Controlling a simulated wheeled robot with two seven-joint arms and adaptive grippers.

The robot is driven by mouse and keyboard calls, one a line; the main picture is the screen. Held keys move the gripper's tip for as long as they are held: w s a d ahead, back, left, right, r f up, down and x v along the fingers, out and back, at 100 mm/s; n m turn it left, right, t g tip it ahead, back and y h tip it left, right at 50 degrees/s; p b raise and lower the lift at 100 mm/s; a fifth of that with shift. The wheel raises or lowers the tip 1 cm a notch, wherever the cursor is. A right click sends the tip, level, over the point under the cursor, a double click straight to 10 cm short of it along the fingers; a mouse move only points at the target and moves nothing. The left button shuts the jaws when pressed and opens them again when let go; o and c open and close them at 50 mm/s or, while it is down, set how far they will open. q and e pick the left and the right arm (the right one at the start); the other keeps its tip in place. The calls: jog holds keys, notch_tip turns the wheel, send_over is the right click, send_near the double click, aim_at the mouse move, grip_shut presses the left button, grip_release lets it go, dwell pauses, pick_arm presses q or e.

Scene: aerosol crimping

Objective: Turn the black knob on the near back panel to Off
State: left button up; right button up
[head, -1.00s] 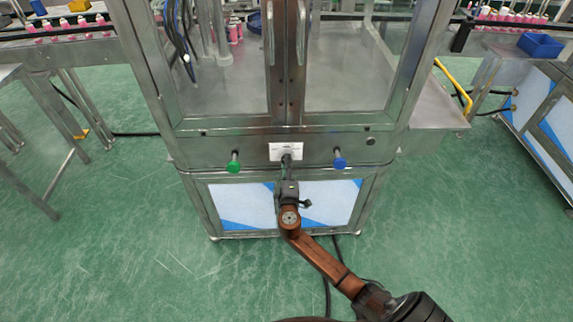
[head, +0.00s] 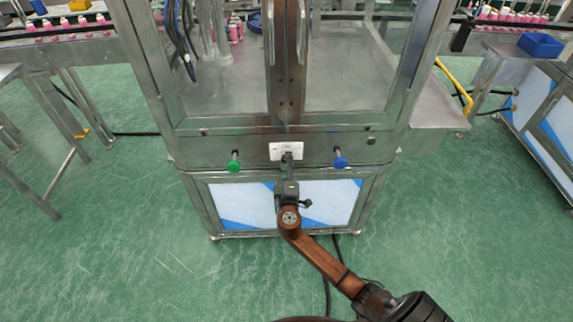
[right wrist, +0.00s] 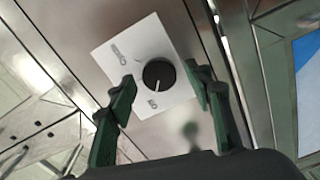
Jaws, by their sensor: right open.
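The black knob (right wrist: 159,75) sits on a white label plate (right wrist: 113,38) on the steel panel in the right wrist view. Its white pointer line points toward the lower edge of the picture, near a short label that looks like ON. A longer label at the plate's upper left is too blurred to read surely. My right gripper (right wrist: 158,88) is open, one green finger on each side of the knob, with visible gaps. In the head view, the right gripper (head: 288,157) is in front of the white plate (head: 277,151) and hides the knob. My left gripper is not in view.
A green button (head: 234,162) is left of the plate and a blue button (head: 340,160) right of it. Glass doors stand above the panel (head: 210,150). Conveyors with pink bottles are at the back left and right.

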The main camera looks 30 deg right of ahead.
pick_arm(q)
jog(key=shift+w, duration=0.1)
pick_arm(e)
jog(key=v, duration=1.2)
